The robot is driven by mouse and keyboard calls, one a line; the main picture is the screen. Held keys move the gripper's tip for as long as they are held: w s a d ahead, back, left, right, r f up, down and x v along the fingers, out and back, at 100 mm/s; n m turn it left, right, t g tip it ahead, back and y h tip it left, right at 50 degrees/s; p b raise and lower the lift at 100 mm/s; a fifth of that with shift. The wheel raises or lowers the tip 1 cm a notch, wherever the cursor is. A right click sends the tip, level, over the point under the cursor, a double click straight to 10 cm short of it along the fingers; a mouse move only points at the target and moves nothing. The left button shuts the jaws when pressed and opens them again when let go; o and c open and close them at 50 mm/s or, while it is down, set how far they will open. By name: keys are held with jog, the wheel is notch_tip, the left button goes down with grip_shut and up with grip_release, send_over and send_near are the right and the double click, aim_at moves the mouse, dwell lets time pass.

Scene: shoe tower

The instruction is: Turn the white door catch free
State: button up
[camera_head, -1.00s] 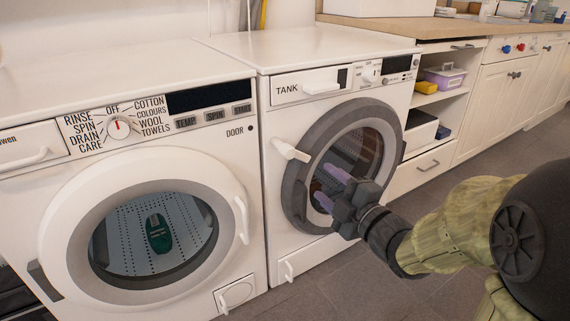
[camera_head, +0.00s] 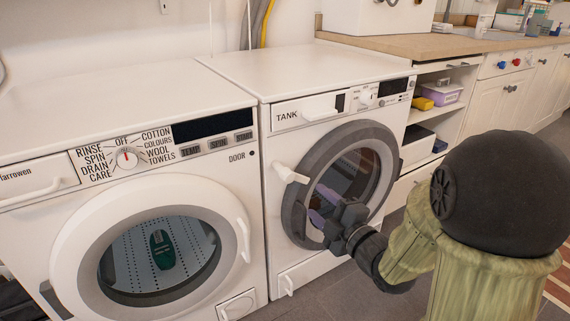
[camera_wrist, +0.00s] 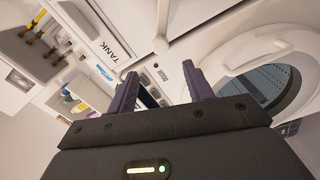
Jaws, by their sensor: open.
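The white door catch (camera_head: 288,174) sticks out at the left of the grey door ring (camera_head: 294,218) on the right-hand machine. It slants down to the right. The door looks closed. My gripper (camera_head: 318,206) is in front of the dark door glass, right of and below the catch and apart from it. Its purple fingers are partly hidden by its own dark body. In the wrist view my gripper (camera_wrist: 162,85) has its two fingers spread, with nothing held between them. I cannot clearly make out the catch in the wrist view.
The left-hand washing machine (camera_head: 100,120) stands close beside, with a green shoe (camera_head: 161,250) behind its door glass. A shelf unit with a lilac basket (camera_head: 447,93) and a wooden worktop (camera_head: 440,46) is at the right. Grey floor lies in front.

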aim_at(291, 179)
jog(key=p+x, duration=0.6)
jog(key=x, duration=0.9)
jog(key=shift+w+a, duration=0.1)
jog(key=shift+f, duration=0.1)
grip_shut()
